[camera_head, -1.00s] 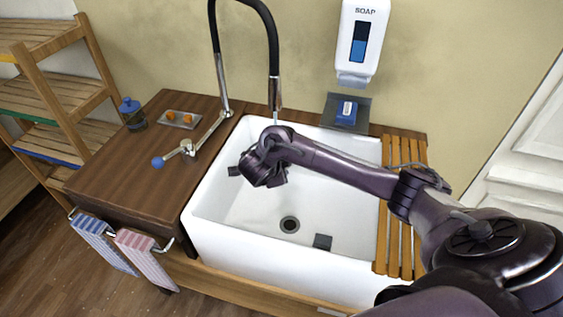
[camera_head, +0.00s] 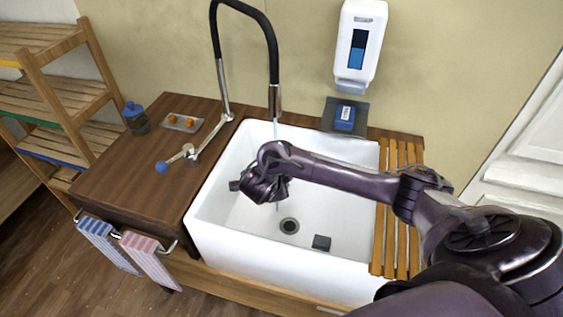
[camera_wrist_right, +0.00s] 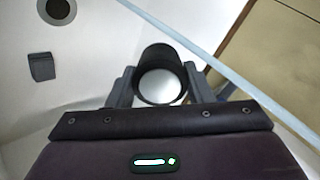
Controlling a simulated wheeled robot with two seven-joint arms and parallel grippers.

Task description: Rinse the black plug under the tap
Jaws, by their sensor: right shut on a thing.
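My right gripper (camera_head: 236,185) is inside the white sink (camera_head: 215,225), above its floor, with the wrist bent to the left. In the right wrist view the jaws (camera_wrist_right: 160,88) are shut on the black plug (camera_wrist_right: 158,54), a short dark cylinder with a pale end face. The tap (camera_head: 275,98) has a black hose spout and hangs over the back of the sink. A thin water stream (camera_head: 276,130) falls from it behind my wrist. In the wrist view the stream (camera_wrist_right: 215,60) passes to the right of the plug, apart from it in the picture. My left gripper is out of view.
A dark block (camera_head: 321,243) lies on the sink floor near the drain (camera_head: 289,226). A wooden slatted rack (camera_head: 391,240) covers the sink's right side. The tap lever has a blue knob (camera_head: 162,167). A soap dispenser (camera_head: 360,45) hangs on the wall.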

